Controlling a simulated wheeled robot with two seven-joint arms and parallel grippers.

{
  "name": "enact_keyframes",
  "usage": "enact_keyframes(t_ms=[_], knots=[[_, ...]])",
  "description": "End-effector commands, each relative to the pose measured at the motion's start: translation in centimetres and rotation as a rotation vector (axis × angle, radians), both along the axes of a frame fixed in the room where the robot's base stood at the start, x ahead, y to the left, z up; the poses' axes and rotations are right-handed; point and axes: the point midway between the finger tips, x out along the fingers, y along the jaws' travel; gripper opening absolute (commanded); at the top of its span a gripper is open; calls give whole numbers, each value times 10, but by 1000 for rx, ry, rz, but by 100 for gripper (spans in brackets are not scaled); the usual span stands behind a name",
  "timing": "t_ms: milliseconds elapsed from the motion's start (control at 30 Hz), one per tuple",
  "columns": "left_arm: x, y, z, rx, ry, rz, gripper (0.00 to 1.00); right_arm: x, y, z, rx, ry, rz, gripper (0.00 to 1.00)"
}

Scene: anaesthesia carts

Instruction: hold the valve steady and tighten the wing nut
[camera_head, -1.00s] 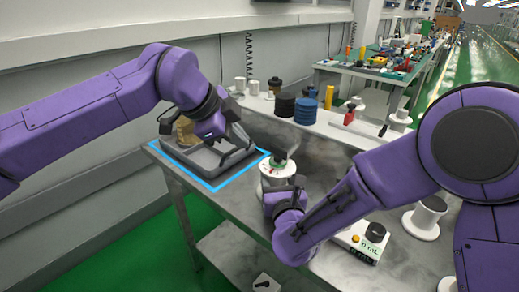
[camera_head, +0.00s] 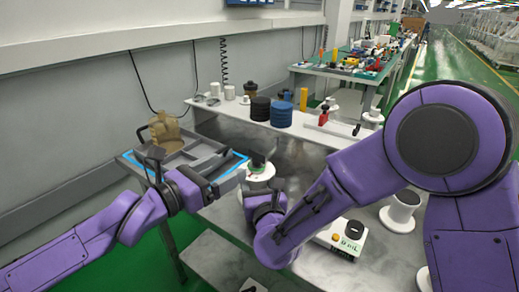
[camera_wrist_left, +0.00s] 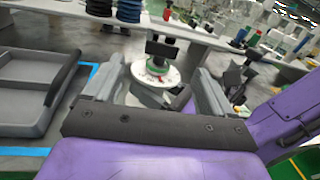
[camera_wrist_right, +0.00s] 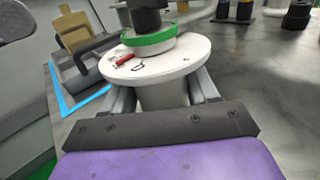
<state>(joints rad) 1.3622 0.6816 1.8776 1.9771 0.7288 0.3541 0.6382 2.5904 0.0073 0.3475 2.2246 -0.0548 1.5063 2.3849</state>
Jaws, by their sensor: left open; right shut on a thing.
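The valve (camera_head: 259,173) stands on the grey bench, with a white round disc, a green ring and a dark top piece. In the right wrist view the valve (camera_wrist_right: 190,58) fills the middle, with a small red mark or part on its disc. My right gripper (camera_wrist_right: 165,95) is shut on the valve's body below the disc. My left gripper (camera_head: 222,183) is open and empty, to the left of the valve. In the left wrist view the valve (camera_wrist_left: 156,76) shows ahead between the spread fingers. The wing nut's wings cannot be told clearly; the dark top piece (camera_wrist_left: 161,47) shows.
A grey tray (camera_head: 205,150) with a tan object (camera_head: 166,131) lies behind my left gripper, by a blue outline. A white box with a display (camera_head: 342,237) and a white spool (camera_head: 402,208) stand at right. Black and blue stacks (camera_head: 281,114) stand on the back shelf.

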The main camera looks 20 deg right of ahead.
Motion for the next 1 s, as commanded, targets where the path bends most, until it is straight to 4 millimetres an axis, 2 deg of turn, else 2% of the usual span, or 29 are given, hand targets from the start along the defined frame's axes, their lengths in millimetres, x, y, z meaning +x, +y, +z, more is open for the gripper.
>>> enact_keyframes(t_ms=[167,400,600,733,967,1000], knots=[[2,-15,2,4,-60,-15,85,0,0,1,1,-3,-1,7],[29,-66,2,3,-55,-14,85,1,0,2,1,-4,-1,7],[47,-97,1,6,-52,-11,85,1,0,2,1,-4,-1,7],[51,-105,1,5,-54,-11,85,1,0,2,1,-4,-1,7],[52,-106,1,5,-53,-11,85,1,0,2,1,-4,-1,7],[52,-106,1,5,-53,-11,79,1,0,2,1,-5,-1,7]])
